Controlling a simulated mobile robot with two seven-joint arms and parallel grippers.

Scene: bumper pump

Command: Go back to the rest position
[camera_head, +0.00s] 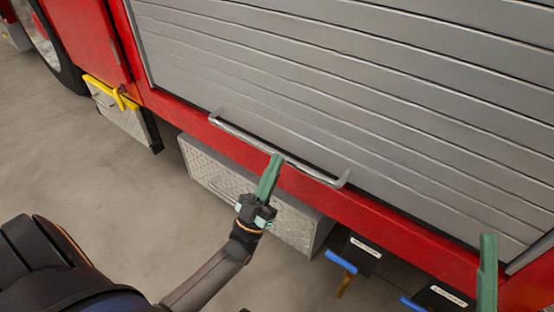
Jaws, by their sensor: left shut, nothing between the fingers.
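My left gripper (271,172) has green fingers that are shut with nothing between them. In the picture its tip lies over the red sill, just below the silver bar handle (270,147) of the grey roller shutter (370,90). I cannot tell whether it touches the bar. The shutter is down across the visible part of the red truck. A green finger of my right gripper (487,268) stands upright near the right bottom edge. The rest of that gripper is out of frame, so its opening is not clear.
A metal tread-plate box (215,168) hangs under the red sill (185,118). A yellow handle (112,92) is at the left, near a wheel (55,50). Blue-handled items (341,262) with black labelled plates sit below the sill. Grey floor (90,165) is clear at left.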

